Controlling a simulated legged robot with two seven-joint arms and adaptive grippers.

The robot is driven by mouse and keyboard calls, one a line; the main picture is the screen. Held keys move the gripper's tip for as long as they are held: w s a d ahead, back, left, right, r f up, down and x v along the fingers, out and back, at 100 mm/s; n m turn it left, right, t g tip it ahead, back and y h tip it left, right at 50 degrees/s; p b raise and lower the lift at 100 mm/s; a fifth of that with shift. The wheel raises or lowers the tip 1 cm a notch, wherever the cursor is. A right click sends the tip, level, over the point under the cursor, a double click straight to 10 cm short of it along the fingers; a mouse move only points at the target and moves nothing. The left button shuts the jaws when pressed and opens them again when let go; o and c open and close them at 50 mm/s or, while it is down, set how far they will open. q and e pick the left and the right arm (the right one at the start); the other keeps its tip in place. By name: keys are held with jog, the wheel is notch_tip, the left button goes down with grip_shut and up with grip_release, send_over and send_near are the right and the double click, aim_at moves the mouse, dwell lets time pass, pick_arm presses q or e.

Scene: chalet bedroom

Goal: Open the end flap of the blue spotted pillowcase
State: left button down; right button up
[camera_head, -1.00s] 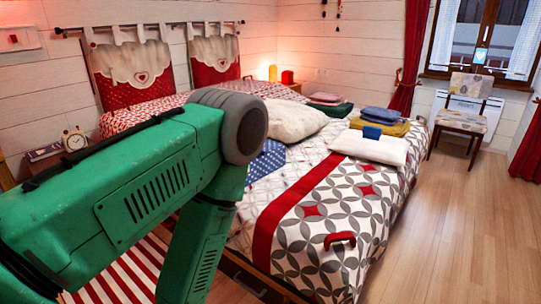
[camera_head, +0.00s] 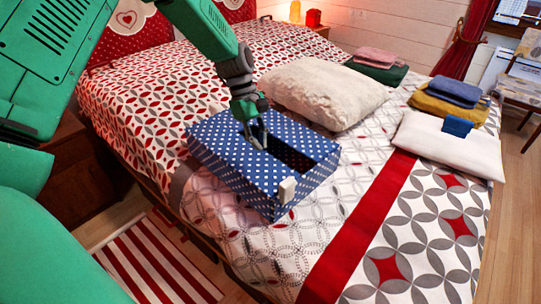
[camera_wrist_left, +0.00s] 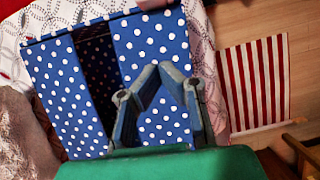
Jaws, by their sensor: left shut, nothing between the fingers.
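The blue spotted pillowcase (camera_head: 240,174) lies on the bed as a flat, box-like shape with white dots. A dark slot (camera_head: 290,157) runs along its top, and a white tab (camera_head: 287,190) sits at its near corner. My left gripper (camera_head: 258,143) is over its top, beside the slot; I cannot tell if the fingertips touch the cloth. In the left wrist view the gripper (camera_wrist_left: 160,72) is shut and empty above the spotted panel (camera_wrist_left: 153,45), with the dark slot (camera_wrist_left: 97,75) to its left. My right gripper is not in view.
A cream pillow (camera_head: 325,93) lies just behind the pillowcase. A white pillow (camera_head: 450,147) and folded cloths (camera_head: 455,92) lie to the right. The patterned bed (camera_head: 150,92) has free room at left. A striped rug (camera_head: 150,262) lies on the floor.

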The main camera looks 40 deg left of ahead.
aim_at(276, 185)
pick_arm(q)
jog(key=b+x, duration=0.2)
jog(key=x, duration=0.7)
jog(key=shift+s+a+f, duration=0.1)
jog(key=shift+f, duration=0.1)
jog(key=shift+s+d+r, duration=0.1)
jog(key=shift+d+r, duration=0.1)
jog(key=shift+d, duration=0.5)
jog(key=shift+s+d, duration=0.25)
jog(key=shift+d, duration=0.65)
jog(key=shift+d+r, duration=0.15)
jog(key=shift+d, duration=0.3)
